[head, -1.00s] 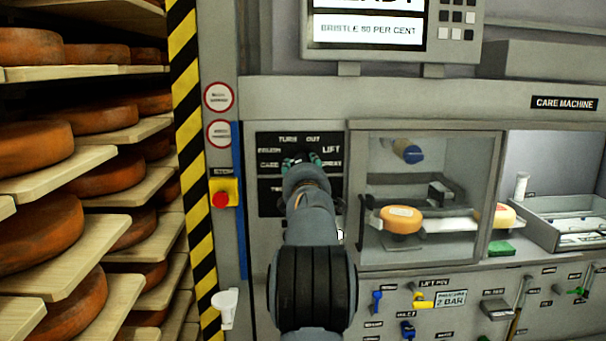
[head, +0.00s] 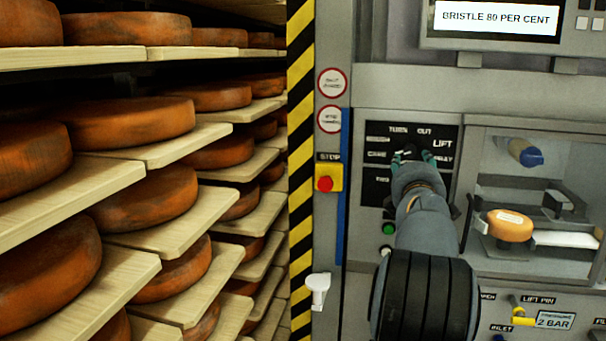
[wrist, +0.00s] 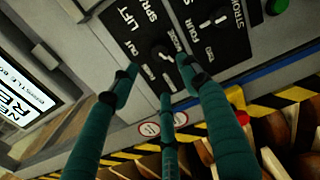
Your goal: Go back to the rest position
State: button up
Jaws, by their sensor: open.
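My gripper (head: 412,157) is in front of the black switch panel (head: 376,191) of the care machine in the head view, with my arm reaching up from the bottom. In the wrist view my gripper (wrist: 160,75) shows teal fingers spread apart with nothing between them. Its fingertips lie over the black panel (wrist: 140,18), around a dark knob (wrist: 160,52). I cannot tell whether they touch the knob or the panel. In the head view my gripper hides part of the panel's middle.
Wooden shelves (head: 190,145) with several orange-brown cheese wheels (head: 130,120) fill the left. A striped post (head: 300,170) divides them from the machine. A red stop button (head: 325,183) sits beside the panel. A smaller cheese (head: 510,226) sits in the machine's chamber at right.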

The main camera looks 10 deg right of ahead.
aim_at(410, 152)
jog(key=x, duration=1.1)
jog(key=shift+w+d, duration=0.2)
jog(key=shift+w, duration=0.1)
jog(key=shift+s, duration=0.15)
